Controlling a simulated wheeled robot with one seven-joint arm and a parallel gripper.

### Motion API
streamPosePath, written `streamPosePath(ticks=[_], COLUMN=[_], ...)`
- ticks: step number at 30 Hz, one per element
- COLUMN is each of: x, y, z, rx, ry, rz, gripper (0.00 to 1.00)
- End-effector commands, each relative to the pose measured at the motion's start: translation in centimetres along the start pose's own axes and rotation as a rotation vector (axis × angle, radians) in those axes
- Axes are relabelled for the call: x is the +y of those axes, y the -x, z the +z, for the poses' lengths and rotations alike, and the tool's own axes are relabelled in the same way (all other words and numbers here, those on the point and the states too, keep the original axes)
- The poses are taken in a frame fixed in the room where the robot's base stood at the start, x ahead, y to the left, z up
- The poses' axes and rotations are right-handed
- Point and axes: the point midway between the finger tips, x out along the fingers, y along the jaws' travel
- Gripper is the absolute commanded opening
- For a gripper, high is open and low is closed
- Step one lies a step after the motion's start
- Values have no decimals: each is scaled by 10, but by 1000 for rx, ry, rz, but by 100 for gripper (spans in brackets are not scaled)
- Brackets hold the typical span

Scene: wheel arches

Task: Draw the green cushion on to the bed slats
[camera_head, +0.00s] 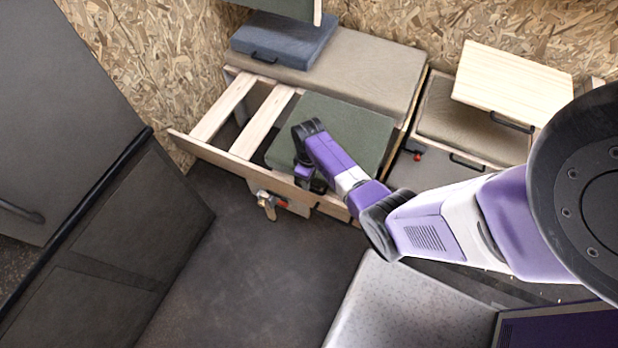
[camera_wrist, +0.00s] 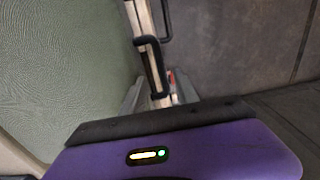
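The green cushion (camera_head: 350,125) lies on the bench, right of the bare wooden bed slats (camera_head: 223,108), its left part reaching over them. In the wrist view the green cushion (camera_wrist: 60,70) fills the left side. My gripper (camera_wrist: 160,93) is at the cushion's front edge, by the wooden front rail (camera_head: 235,165). Its two grey fingers stand apart, either side of a black strap handle (camera_wrist: 152,62). I see a gap between the fingers; whether they touch the strap is unclear. In the head view my wrist hides part of the cushion.
A blue cushion (camera_head: 285,38) lies on a brown cushion (camera_head: 360,70) behind. A pale wooden board (camera_head: 512,82) and another brown cushion (camera_head: 460,125) are at right. A grey cabinet (camera_head: 130,220) stands left. A latch (camera_head: 267,203) juts from the front rail. Dark floor (camera_head: 260,270) is clear in front.

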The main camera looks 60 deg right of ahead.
Motion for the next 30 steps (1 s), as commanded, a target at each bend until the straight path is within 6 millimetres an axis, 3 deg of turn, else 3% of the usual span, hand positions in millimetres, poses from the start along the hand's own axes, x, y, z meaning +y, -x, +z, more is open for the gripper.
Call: streamPosePath(ticks=[11,24,30], x=[2,1,1], y=[6,68,79], z=[-1,-1,0], rx=[3,3,2], ry=[-1,-1,-1], rz=[3,3,2], gripper=[40,40,40])
